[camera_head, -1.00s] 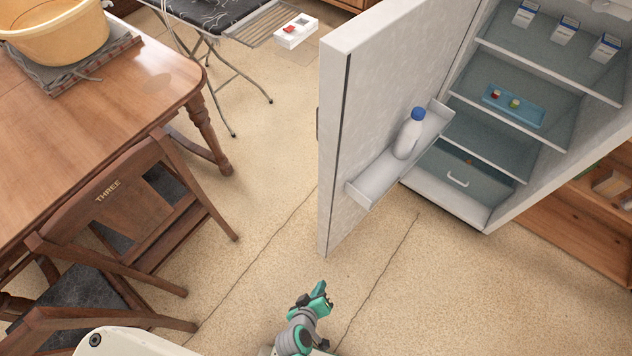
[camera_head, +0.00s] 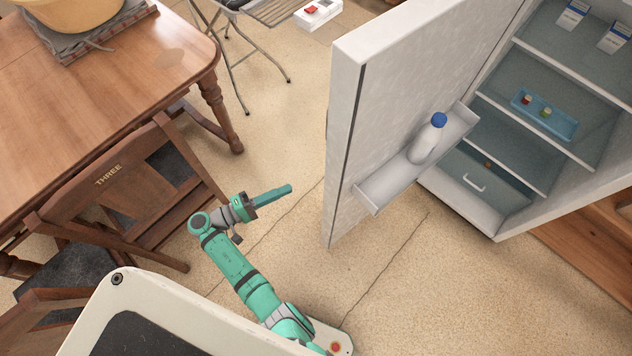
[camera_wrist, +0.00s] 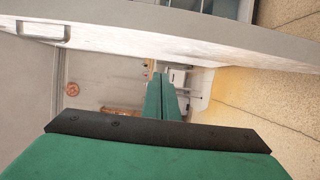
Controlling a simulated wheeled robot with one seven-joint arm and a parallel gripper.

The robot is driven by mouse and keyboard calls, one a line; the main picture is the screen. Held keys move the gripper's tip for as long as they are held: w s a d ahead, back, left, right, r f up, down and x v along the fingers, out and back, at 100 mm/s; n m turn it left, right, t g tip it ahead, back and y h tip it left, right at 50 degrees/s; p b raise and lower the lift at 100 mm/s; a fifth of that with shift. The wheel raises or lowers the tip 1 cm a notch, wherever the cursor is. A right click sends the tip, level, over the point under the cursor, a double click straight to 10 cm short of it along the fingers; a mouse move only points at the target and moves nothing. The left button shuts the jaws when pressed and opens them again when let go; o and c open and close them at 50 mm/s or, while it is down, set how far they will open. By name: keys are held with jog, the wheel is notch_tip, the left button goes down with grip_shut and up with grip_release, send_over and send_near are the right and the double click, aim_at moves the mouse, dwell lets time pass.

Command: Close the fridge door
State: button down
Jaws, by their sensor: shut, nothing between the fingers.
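The white fridge door (camera_head: 395,110) stands wide open in the head view, its inner side facing right. A door shelf (camera_head: 415,165) holds a white bottle with a blue cap (camera_head: 428,138). The fridge body (camera_head: 545,100) is at the right with its shelves exposed. My green gripper (camera_head: 288,189) is shut and empty, left of the door's free edge and apart from it, pointing right.
A wooden chair (camera_head: 110,185) and a wooden table (camera_head: 130,55) stand close on the left. An ironing board's metal legs (camera_head: 235,55) and a white box with a red part (camera_head: 318,14) are behind. Bare floor lies in front of the fridge.

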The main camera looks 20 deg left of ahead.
jog(key=w+d, duration=0.5)
jog(key=d, duration=0.5)
jog(key=shift+w, duration=0.3)
jog(key=shift+d+r, duration=0.1)
